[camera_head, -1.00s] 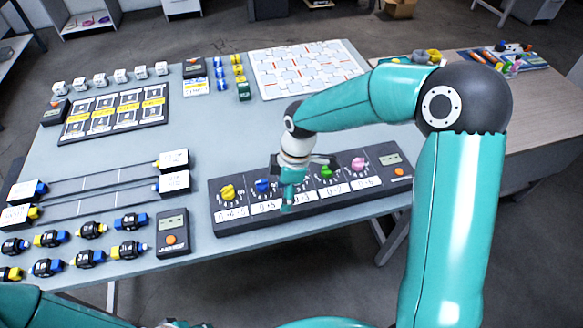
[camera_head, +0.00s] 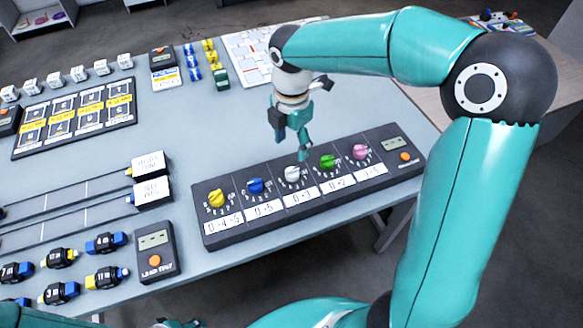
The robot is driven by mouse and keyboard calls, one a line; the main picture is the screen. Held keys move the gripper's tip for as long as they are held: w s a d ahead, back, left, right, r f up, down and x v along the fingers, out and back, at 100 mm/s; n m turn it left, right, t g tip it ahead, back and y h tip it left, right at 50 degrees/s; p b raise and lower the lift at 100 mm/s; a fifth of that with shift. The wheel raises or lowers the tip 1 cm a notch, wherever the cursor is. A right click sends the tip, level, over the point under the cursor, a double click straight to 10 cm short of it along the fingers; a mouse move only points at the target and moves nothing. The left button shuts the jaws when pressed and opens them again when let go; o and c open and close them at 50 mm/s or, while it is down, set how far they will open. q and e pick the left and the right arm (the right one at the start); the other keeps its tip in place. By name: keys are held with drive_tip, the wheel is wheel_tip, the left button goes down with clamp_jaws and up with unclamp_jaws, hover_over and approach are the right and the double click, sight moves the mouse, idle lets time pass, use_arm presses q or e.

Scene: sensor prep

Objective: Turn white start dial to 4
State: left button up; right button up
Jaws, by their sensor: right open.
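The white dial (camera_head: 292,174) is the middle knob on a dark panel (camera_head: 222,235) with a row of coloured dials. It stands between the blue dial (camera_head: 256,186) and the green dial (camera_head: 327,162). A number scale surrounds it, but its pointer setting is too small to read. My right gripper (camera_head: 292,144) is open and empty, its fingers pointing down above and just behind the white dial, apparently apart from it. A small part of what seems my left gripper (camera_head: 180,323) shows at the bottom edge; its jaws cannot be made out.
A yellow dial (camera_head: 216,198) and a pink dial (camera_head: 360,152) sit on the same panel. A display with an orange button (camera_head: 405,157) is at its right end. A separate orange-button box (camera_head: 156,252) stands left. The table behind the panel is mostly clear.

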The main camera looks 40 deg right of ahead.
sight(292, 169)
wheel_tip(292, 169, down, 10)
drive_tip(key=shift+s, duration=0.1)
idle(0.4)
drive_tip(key=c, duration=1.1)
drive_tip(key=shift+c, duration=0.2)
